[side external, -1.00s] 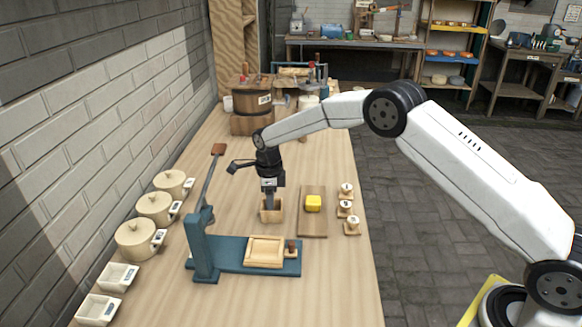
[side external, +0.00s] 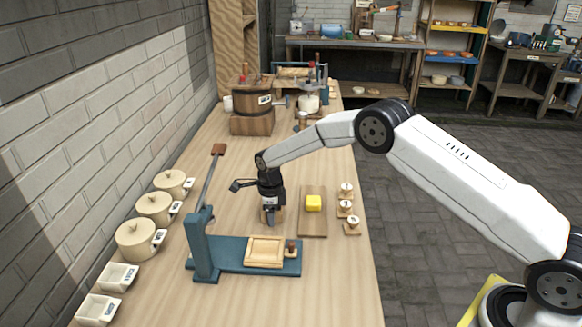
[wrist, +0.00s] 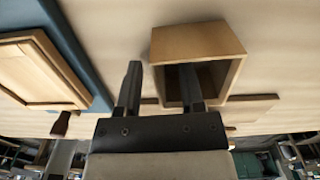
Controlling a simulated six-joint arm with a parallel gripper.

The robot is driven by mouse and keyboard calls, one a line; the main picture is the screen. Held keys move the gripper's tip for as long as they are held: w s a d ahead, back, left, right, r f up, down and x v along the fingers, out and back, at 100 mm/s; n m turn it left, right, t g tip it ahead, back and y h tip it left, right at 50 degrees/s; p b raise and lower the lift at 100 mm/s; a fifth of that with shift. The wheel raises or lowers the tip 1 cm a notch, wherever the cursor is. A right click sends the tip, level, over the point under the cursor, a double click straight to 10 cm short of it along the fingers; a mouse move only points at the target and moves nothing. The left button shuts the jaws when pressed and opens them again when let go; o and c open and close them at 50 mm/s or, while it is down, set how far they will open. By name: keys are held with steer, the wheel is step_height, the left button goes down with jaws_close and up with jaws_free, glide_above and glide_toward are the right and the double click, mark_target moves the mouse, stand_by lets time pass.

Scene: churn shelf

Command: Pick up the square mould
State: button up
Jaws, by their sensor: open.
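The square mould (wrist: 200,42) is a wooden square frame with an open hollow, standing on the table. In the side view it (side external: 279,215) is mostly hidden behind my gripper (side external: 269,216). In the wrist view my gripper (wrist: 160,70) is open around the mould's near-left wall. One finger shows inside the hollow and the other outside, to the left. Gaps seem to show between the fingers and the wall; contact cannot be told.
A blue lever press (side external: 225,255) with a wooden tray (side external: 250,252) stands in front. A board (side external: 314,228) with a yellow block (side external: 314,203) lies to the right, beside several small stamps (side external: 345,208). Lidded pots (side external: 140,240) line the left edge.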

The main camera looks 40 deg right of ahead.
stand_by(0.3)
jaws_close()
steer(key=shift+r, duration=0.2)
steer(key=shift+r, duration=1.5)
steer(key=s+r, duration=0.9)
steer(key=s, duration=0.5)
steer(key=shift+d+r, duration=0.35)
